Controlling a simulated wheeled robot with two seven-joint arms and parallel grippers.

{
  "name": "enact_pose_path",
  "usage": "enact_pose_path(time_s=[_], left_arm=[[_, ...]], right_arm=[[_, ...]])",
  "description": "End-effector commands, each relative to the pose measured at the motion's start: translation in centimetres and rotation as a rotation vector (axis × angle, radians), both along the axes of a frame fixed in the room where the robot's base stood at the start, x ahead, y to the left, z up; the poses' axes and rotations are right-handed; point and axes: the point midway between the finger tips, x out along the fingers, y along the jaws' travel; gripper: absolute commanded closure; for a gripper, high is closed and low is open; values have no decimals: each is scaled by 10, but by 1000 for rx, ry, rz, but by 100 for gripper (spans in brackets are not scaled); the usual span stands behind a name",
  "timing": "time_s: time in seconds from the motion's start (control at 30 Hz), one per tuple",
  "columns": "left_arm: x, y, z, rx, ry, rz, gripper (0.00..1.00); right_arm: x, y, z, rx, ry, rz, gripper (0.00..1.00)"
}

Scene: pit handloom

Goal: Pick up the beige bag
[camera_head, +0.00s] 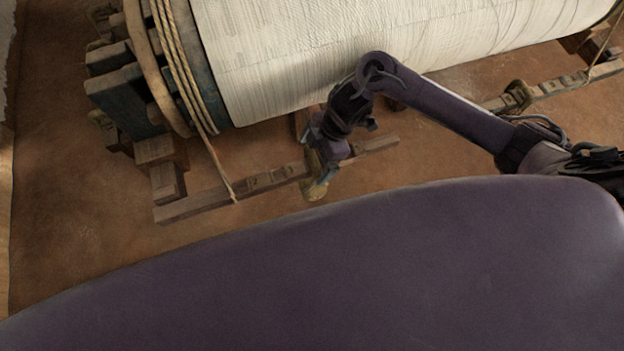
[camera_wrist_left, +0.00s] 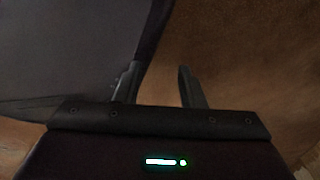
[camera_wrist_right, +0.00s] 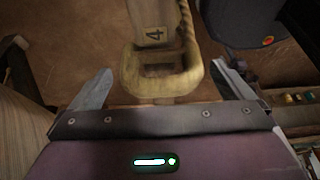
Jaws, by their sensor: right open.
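A beige, yellowish loop-shaped thing, which I take for the beige bag (camera_head: 316,189), sits around a wooden bar low in front of the loom. In the right wrist view the bag (camera_wrist_right: 160,87) lies between my right fingers, with a gap on each side. My right gripper (camera_head: 325,176) points down right at it and is open. Its gripper body covers part of the bag in the head view. My left gripper (camera_wrist_left: 158,77) is open and empty, over brown floor. It is not seen in the head view.
The wooden bar (camera_head: 211,203) carries marked numbers and a rope (camera_head: 215,160) comes down to it. The large cloth roll (camera_head: 300,55) is close behind. Bare floor lies at left.

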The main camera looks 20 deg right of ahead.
Motion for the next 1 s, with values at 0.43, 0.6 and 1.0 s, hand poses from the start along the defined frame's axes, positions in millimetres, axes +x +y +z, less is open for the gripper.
enact_pose_path(time_s=[0.43, 0.6, 1.0], left_arm=[[-19, 2, -8, 4, 28, 3, 64], [-18, 2, -8, 4, 27, 3, 64], [-15, 1, -7, 3, 22, 2, 64]], right_arm=[[-1, 13, -35, -1, 1, 0, 0], [-1, 13, -35, -1, 1, 0, 13], [-1, 13, -35, -1, 1, 0, 65]])
